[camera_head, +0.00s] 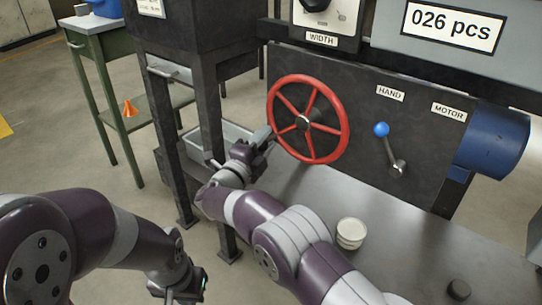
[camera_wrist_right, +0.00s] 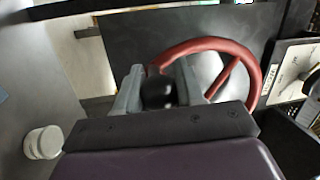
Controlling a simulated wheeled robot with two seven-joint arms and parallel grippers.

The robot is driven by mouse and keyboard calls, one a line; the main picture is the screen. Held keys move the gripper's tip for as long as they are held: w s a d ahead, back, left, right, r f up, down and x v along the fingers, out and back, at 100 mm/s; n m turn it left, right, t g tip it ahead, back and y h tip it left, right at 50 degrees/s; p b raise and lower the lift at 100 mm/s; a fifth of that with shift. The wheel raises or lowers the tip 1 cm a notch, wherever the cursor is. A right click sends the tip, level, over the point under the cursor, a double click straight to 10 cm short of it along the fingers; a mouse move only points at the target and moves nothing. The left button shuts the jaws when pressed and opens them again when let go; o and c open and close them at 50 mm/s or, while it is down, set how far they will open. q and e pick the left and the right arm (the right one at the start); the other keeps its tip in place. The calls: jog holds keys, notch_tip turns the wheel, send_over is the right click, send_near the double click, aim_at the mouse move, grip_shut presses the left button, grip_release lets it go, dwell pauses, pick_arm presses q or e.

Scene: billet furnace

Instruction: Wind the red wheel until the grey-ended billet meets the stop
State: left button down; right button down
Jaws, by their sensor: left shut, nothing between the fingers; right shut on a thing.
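The red wheel (camera_head: 341,103) stands upright on the dark panel of the machine. Its rim and spokes also show in the right wrist view (camera_wrist_right: 254,70). My right gripper (camera_head: 266,134) is at the left side of the wheel's rim. In the right wrist view its fingers (camera_wrist_right: 158,84) are shut on the wheel's dark knob (camera_wrist_right: 158,93), which sits between them. My left gripper (camera_head: 189,286) is low at the bottom of the head view, shut and empty, away from the wheel. The grey-ended billet and the stop cannot be made out in either view.
A blue motor housing (camera_head: 493,142) sits at the right. A pale round tin (camera_head: 350,233) stands on the grey deck (camera_head: 420,225) near my right arm. A green bench (camera_head: 98,45) stands left.

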jog(key=shift+w+a+r+m+h+b, duration=0.25)
jog(key=shift+r+m, duration=0.35)
jog(key=shift+m, duration=0.25)
jog(key=shift+w+a+r+m+h+b, duration=0.15)
jog(key=shift+a+r+m+b, duration=0.1)
jog(key=shift+r+m, duration=0.5)
jog(key=shift+w+a+r+m+h+b, duration=0.2)
jog(key=shift+r+m, duration=0.3)
jog(key=shift+m, duration=0.4)
jog(key=shift+r, duration=0.2)
jog(key=c, duration=0.7)
grip_release()
jog(key=shift+c, duration=0.2)
jog(key=shift+o, duration=0.2)
jog(key=shift+a+f, duration=0.1)
jog(key=shift+f, duration=0.1)
jog(key=shift+s+f, duration=0.1)
